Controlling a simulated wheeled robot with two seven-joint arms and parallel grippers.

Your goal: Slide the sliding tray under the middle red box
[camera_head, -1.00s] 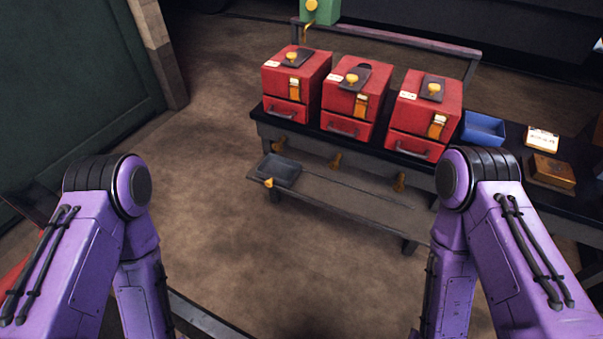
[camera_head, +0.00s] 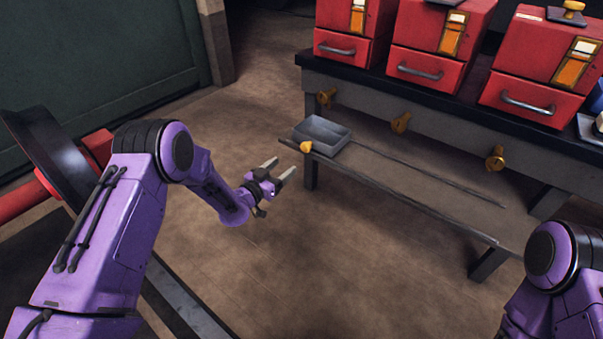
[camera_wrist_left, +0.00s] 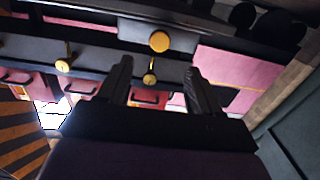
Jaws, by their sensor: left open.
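The sliding tray (camera_head: 338,144) is a small grey open tray at the left end of the low shelf, below and slightly left of the left red box (camera_head: 330,48). A yellow knob (camera_head: 306,147) is on its front. The middle red box (camera_head: 428,33) stands on the bench, right of the tray. My left gripper (camera_head: 281,168) is open and empty, a little left of and in front of the knob, apart from it. In the left wrist view, a yellow knob (camera_wrist_left: 159,41) shows beyond the open fingers (camera_wrist_left: 158,65). My right gripper is out of view.
A long slot (camera_head: 430,181) runs along the low shelf to the right of the tray. Several brass knobs (camera_head: 400,122) stick out from the bench front above it. A third red box (camera_head: 535,60) stands at right. The floor (camera_head: 300,260) before the shelf is clear.

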